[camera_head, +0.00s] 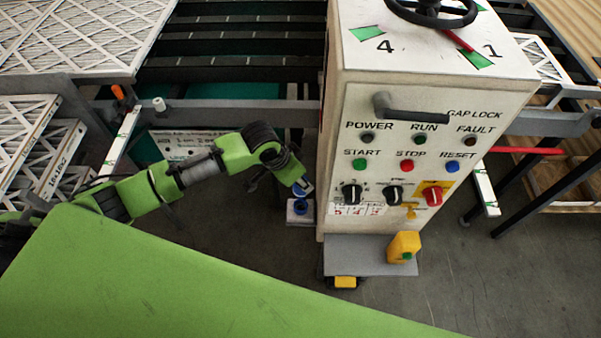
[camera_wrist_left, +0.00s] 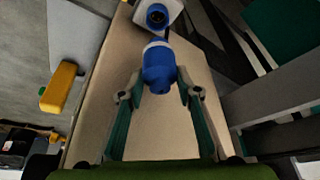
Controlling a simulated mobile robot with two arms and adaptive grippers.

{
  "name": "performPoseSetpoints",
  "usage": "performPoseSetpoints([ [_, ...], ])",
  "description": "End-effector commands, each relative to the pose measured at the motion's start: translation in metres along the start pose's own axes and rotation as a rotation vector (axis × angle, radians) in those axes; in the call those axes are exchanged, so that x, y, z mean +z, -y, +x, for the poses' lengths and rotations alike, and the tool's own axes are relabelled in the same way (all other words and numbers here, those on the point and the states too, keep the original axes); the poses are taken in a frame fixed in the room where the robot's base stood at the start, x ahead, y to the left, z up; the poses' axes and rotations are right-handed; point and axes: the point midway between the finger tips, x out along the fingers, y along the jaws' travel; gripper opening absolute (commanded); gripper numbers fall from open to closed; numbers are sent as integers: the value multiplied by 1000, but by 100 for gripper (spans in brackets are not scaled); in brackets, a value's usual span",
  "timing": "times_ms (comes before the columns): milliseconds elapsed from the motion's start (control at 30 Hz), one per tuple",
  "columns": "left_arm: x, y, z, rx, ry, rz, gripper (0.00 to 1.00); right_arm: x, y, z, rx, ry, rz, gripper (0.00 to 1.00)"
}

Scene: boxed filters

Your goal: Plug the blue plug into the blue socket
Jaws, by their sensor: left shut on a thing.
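My left gripper (camera_head: 304,187) is beside the lower left edge of the control cabinet, just above the blue socket (camera_head: 300,206). In the left wrist view my left gripper (camera_wrist_left: 159,88) is shut on the blue plug (camera_wrist_left: 158,68), which has a pale ring towards its far end. The blue socket (camera_wrist_left: 156,15) shows at the top of that view, a round blue ring with a dark centre on a white box. The plug points towards the socket, and a small gap shows between them in the picture. My right gripper is in neither view.
The beige control cabinet (camera_head: 430,120) with knobs and buttons stands right beside the gripper. A grey shelf (camera_head: 350,256) with a yellow box (camera_head: 403,247) sits at its foot. Metal rails (camera_head: 230,112) and stacked filters (camera_head: 75,35) are behind and left. Open floor (camera_head: 480,270) lies right.

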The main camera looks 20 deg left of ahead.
Motion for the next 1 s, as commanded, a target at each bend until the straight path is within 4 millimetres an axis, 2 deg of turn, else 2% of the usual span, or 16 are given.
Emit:
performPoseSetpoints([
  [267,0,0,0,-1,0,-1,8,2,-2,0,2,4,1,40],
  [533,0,0,-4,-7,0,-15,8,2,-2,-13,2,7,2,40],
  [600,4,0,7,-7,0,-15,8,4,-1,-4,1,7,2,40],
  [1000,20,0,44,-7,-1,-14,8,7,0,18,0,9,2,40],
])
